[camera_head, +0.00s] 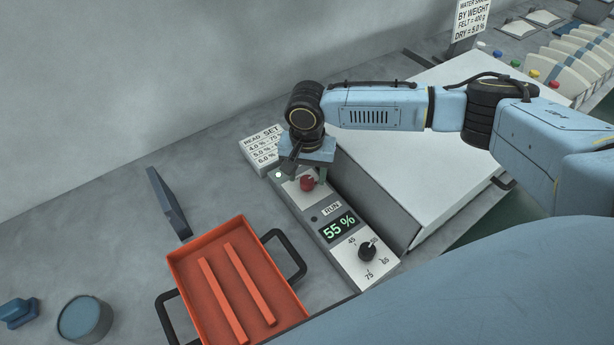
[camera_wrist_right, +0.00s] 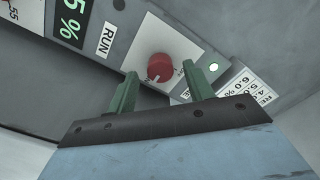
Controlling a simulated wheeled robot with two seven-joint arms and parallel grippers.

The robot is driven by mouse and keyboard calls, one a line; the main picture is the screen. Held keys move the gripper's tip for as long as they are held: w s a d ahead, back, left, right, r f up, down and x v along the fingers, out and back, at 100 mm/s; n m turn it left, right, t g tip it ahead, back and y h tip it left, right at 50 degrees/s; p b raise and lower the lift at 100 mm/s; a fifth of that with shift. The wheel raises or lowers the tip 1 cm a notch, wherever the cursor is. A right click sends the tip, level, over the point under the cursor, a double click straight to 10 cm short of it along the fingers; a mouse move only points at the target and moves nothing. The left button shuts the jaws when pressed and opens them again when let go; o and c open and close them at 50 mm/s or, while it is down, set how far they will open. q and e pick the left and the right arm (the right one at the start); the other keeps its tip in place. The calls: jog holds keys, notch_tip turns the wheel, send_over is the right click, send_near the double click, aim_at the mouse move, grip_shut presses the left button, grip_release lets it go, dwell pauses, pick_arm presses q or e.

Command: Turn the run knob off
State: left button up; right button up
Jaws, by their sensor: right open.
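The red run knob (camera_head: 307,184) sits on the pale control panel (camera_head: 334,257), above the RUN label. In the right wrist view the red knob (camera_wrist_right: 159,67) shows from close up, with a white mark on its lower edge. My right gripper (camera_head: 308,178) is over the upper end of the panel, and its green fingers (camera_wrist_right: 161,80) are spread open and empty. The knob appears between and just beyond the fingertips; I cannot tell whether they touch it. A small pale green light (camera_wrist_right: 213,66) glows beside the knob. My left gripper is not in view.
The panel has a display (camera_head: 338,228) reading 55 % and a black dial (camera_head: 367,251). A large white-topped box (camera_head: 430,130) stands right of it. An orange tray (camera_head: 238,283) with black handles lies left. A READ/SET card (camera_head: 262,146) stands behind.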

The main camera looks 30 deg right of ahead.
jog(key=shift+f, duration=0.6)
